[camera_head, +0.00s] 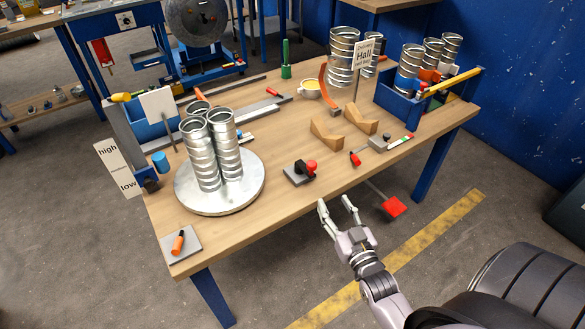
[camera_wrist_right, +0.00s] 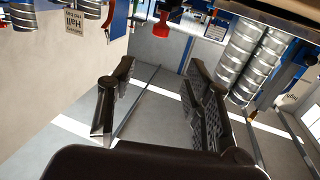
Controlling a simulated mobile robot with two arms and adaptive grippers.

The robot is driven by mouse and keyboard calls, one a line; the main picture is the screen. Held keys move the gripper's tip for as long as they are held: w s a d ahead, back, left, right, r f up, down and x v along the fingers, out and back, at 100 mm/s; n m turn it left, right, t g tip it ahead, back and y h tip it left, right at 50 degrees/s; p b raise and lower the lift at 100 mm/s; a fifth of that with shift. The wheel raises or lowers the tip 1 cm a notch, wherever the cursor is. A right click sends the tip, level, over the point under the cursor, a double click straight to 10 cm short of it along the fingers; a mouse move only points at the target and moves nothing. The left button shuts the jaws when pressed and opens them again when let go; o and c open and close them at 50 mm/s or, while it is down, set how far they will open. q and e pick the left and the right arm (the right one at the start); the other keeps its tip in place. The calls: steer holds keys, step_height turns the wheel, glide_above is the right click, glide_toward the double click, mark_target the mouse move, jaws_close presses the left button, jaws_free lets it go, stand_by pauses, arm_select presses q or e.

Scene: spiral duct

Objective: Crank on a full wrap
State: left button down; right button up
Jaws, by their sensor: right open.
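Several silver spiral ducts (camera_head: 211,150) stand upright together on a round grey turntable (camera_head: 250,190) at the table's left. They also show at the right of the wrist view (camera_wrist_right: 252,58). A dark block with a red knob (camera_head: 311,167) sits near the table's front edge, right of the turntable; a red knob also shows in the wrist view (camera_wrist_right: 162,25). A small plate with an orange handle (camera_head: 178,243) lies at the front left corner. My right gripper (camera_head: 335,204) is open and empty, in front of the table edge, apart from the block. My left gripper is not in view.
More ducts (camera_head: 342,58) stand at the back behind a "Hall" sign (camera_head: 364,55). A blue crate (camera_head: 398,100) holds ducts at the right. Wooden cradles (camera_head: 327,134) lie mid-table. A red pedal-like plate (camera_head: 394,207) is low beyond the front edge.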

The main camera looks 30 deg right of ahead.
glide_toward(314, 167)
steer(key=w, duration=0.3)
steer(key=w+d, duration=0.1)
steer(key=w, duration=0.2)
steer(key=w+d, duration=0.1)
steer(key=w, duration=0.3)
steer(key=shift+w, duration=0.1)
steer(key=shift+w+d, duration=0.1)
steer(key=shift+w, duration=0.6)
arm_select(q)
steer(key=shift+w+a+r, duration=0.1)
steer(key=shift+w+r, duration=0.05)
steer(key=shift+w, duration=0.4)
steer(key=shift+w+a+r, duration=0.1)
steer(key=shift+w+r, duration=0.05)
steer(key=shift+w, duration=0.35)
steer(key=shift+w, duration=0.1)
arm_select(e)
steer(key=shift+f, duration=0.1)
steer(key=shift+c, duration=0.8)
jaws_close()
